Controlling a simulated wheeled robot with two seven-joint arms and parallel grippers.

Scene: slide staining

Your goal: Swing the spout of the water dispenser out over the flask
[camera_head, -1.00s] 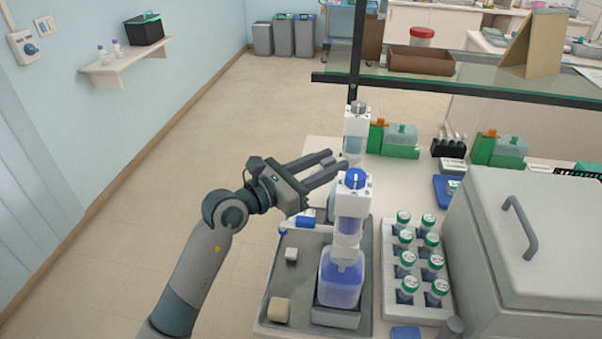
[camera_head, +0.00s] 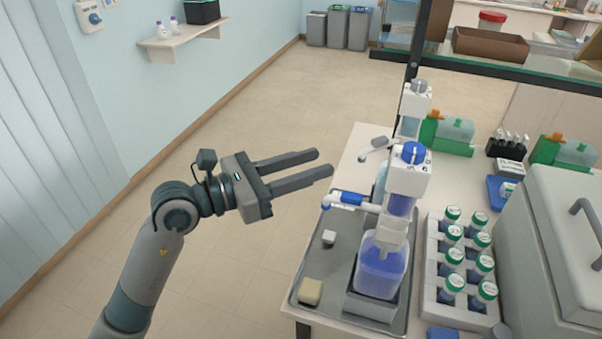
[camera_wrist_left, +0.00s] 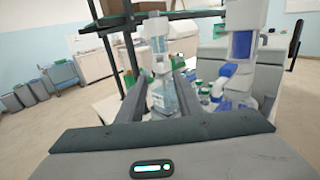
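The rear dispenser (camera_head: 413,105), with a grey knob, looks like the water dispenser. Its pale spout (camera_head: 374,150) points left, towards my left gripper. The front dispenser (camera_head: 408,175) has a blue knob, a bottle of blue liquid (camera_head: 381,268) and a blue-collared spout (camera_head: 350,199) pointing left. My left gripper (camera_head: 325,162) is open and empty, its fingertips left of both spouts and apart from them. In the left wrist view, the rear dispenser (camera_wrist_left: 157,45) shows between the fingers and the front one (camera_wrist_left: 243,45) at right. I cannot make out a flask. My right gripper is not in view.
A grey tray (camera_head: 312,262) under the front dispenser holds two small pale blocks. A white rack (camera_head: 432,292) of green-capped bottles and a large grey box (camera_head: 545,235) stand to the right. A glass shelf (camera_head: 480,62) crosses the back. Open floor lies left of the table.

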